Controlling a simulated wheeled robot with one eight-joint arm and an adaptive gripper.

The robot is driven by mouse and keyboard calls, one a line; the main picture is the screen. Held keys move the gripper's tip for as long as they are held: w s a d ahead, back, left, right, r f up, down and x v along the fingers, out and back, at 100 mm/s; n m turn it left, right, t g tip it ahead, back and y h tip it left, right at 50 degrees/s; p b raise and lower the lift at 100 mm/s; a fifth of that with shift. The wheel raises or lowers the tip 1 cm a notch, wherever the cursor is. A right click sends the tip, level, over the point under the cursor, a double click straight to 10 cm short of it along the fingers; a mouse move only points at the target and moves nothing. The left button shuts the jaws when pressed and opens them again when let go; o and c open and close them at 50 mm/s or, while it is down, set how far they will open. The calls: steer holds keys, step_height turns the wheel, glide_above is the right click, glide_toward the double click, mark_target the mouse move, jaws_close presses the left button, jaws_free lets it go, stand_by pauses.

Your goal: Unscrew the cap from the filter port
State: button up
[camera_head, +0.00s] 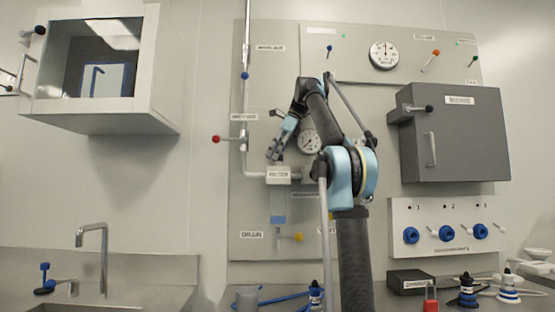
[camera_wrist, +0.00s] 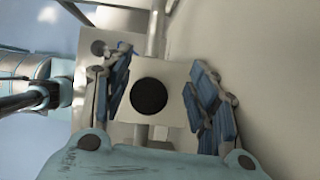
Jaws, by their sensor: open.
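A dark round cap (camera_wrist: 149,95) sits on the pale block of the filter housing (camera_wrist: 172,72) in the wrist view. In the head view the white filter block (camera_head: 278,176) is on the pipe, with a clear bowl (camera_head: 278,206) under it. My gripper (camera_head: 273,155) hangs just above this block, its fingers angled down. In the wrist view my gripper (camera_wrist: 164,95) is open, with one blue finger pad on each side of the cap. A gap shows between the pads and the cap. I cannot make out the cap clearly in the head view.
A gauge (camera_head: 310,141) and a vertical pipe (camera_head: 246,100) with a red-knobbed lever (camera_head: 216,139) are close to my gripper. A yellow drain valve (camera_head: 298,237) is below. A grey cabinet (camera_head: 460,135) is at right, a glass-fronted box (camera_head: 105,70) at upper left.

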steer(key=shift+w+d, duration=0.1)
steer(key=shift+w, duration=0.1)
steer(key=shift+c, duration=0.4)
steer(key=shift+w+f+m, duration=0.15)
steer(key=shift+m, duration=0.35)
steer(key=m+t, duration=0.2)
steer(key=m, duration=0.1)
steer(key=shift+w+d+h, duration=0.1)
steer(key=shift+d+h, duration=0.05)
steer(key=shift+h, duration=0.15)
steer(key=shift+o, duration=0.6)
steer(key=shift+o, duration=0.2)
steer(key=shift+s+m, duration=0.2)
steer(key=shift+m, duration=0.2)
steer(key=o, duration=0.5)
steer(key=shift+w+d+r+m+t+h, duration=0.15)
steer(key=shift+m+t+h, duration=0.25)
steer(key=shift+m, duration=0.45)
steer(key=shift+d+r+m+t+h, duration=0.1)
steer(key=shift+m+t+h, duration=0.1)
steer(key=shift+m+t, duration=0.5)
steer(key=shift+a, duration=0.1)
jaws_close()
